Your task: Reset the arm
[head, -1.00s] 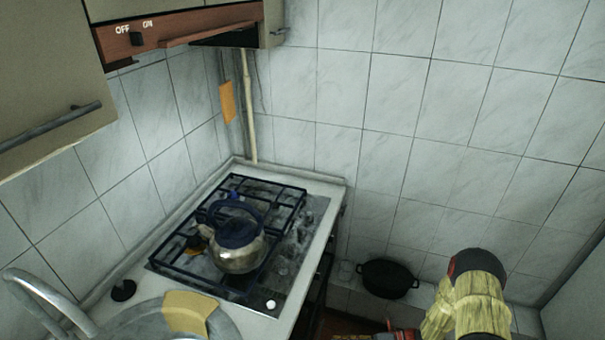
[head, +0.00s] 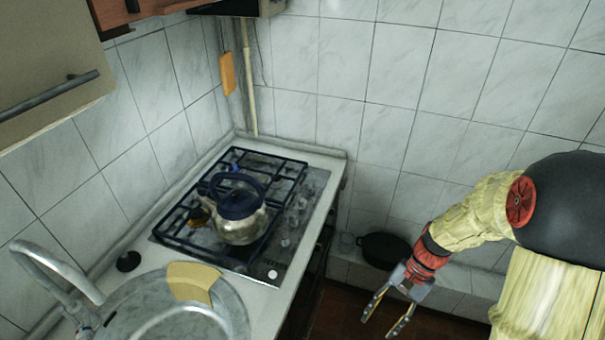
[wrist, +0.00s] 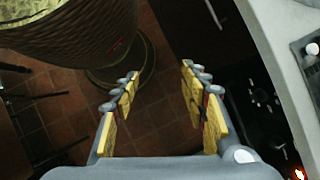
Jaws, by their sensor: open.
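My gripper (head: 383,318) is at the lower right of the head view, to the right of the counter and in front of the dark pot. Its two fingers are apart with nothing between them. In the wrist view the yellow-padded fingers (wrist: 160,100) are spread over the brown tiled floor (wrist: 70,115). My arm, in a yellowish cover, comes in from the right edge of the head view.
A kettle (head: 240,222) stands on the gas stove (head: 190,232). A sink (head: 170,325) with a yellow cloth (head: 192,280) is at the lower left. A dark pot (head: 384,250) sits on a low ledge by the tiled wall. A round woven object (wrist: 70,35) fills the wrist view's upper left.

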